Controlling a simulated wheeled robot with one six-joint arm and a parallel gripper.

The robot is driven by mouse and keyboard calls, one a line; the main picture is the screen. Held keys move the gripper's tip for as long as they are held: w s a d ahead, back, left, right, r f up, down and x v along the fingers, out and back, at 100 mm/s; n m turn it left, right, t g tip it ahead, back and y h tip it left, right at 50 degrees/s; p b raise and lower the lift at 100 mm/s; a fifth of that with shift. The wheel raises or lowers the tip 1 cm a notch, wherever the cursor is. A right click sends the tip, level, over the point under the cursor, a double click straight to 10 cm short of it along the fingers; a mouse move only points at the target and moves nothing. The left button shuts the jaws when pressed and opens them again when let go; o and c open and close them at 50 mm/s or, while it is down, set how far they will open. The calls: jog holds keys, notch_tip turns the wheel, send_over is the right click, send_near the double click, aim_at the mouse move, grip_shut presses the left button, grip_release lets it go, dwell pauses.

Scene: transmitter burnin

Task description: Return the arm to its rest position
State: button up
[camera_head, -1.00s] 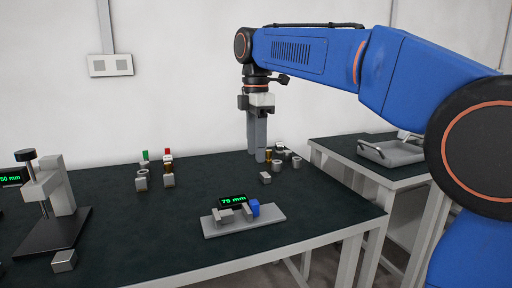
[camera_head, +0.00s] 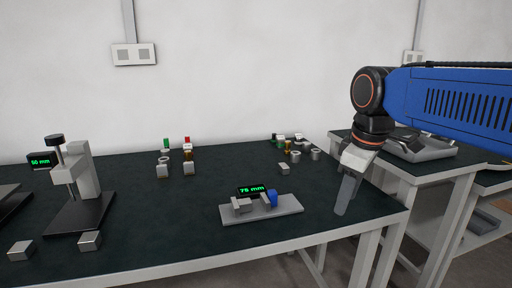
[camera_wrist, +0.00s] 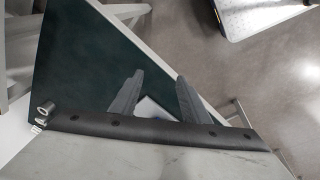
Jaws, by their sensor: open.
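My gripper (camera_head: 347,192) points down near the right edge of the dark-topped table (camera_head: 130,235) in the head view. Between its fingers I see no held object. In the wrist view my gripper (camera_wrist: 155,92) shows two grey fingers spread apart, with the table corner and floor behind them. My blue arm comes in from the right of the head view.
A gauge with a "75 mm" display (camera_head: 252,190) stands on a grey plate near the table front. A press-like stand (camera_head: 85,185) is at left. Several small metal parts (camera_head: 295,155) stand at the back. A side table holds a grey tray (camera_head: 425,150).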

jog(key=s+d+f+m+t, duration=0.1)
jog(key=s+d+f+m, duration=0.3)
jog(key=s+f, duration=0.3)
jog(key=s+d+f+m+t, duration=0.1)
jog(key=s+d+f+m, duration=0.2)
jog(key=s+f+m, duration=0.3)
jog(key=shift+s+d+f+h, duration=0.35)
jog(key=shift+s+f, duration=0.3)
jog(key=shift+f, duration=1.25)
jog(key=shift+c, duration=0.3)
